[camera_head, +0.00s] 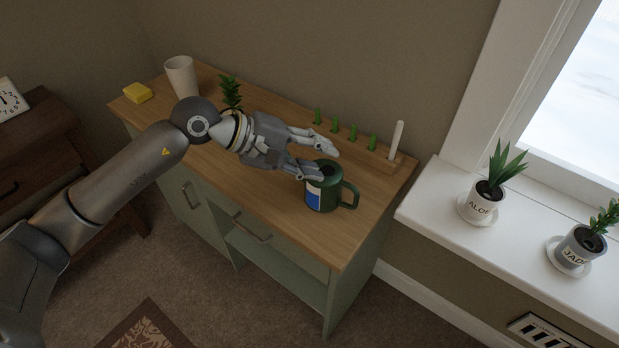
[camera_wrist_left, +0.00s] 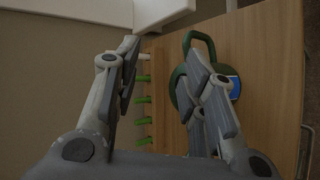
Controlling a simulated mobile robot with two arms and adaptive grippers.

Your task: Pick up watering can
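The watering can (camera_head: 331,196) is dark green with a side handle and a blue and white label. It stands upright near the right end of the wooden cabinet top. In the left wrist view the can (camera_wrist_left: 178,76) is partly hidden behind one finger, with its handle at the top. My left gripper (camera_head: 328,160) is open and empty, reaching in from the left just behind and above the can. In the wrist view the left gripper (camera_wrist_left: 161,48) has its fingers apart, with the can off to the right side. Contact cannot be told. My right gripper is not in view.
Several green pegs (camera_head: 335,125) and a white upright stick (camera_head: 396,139) line the cabinet's back edge. A white cup (camera_head: 181,76), yellow sponge (camera_head: 137,92) and small plant (camera_head: 231,91) stand at the left. Potted aloe (camera_head: 479,205) and jade (camera_head: 577,250) sit on the windowsill.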

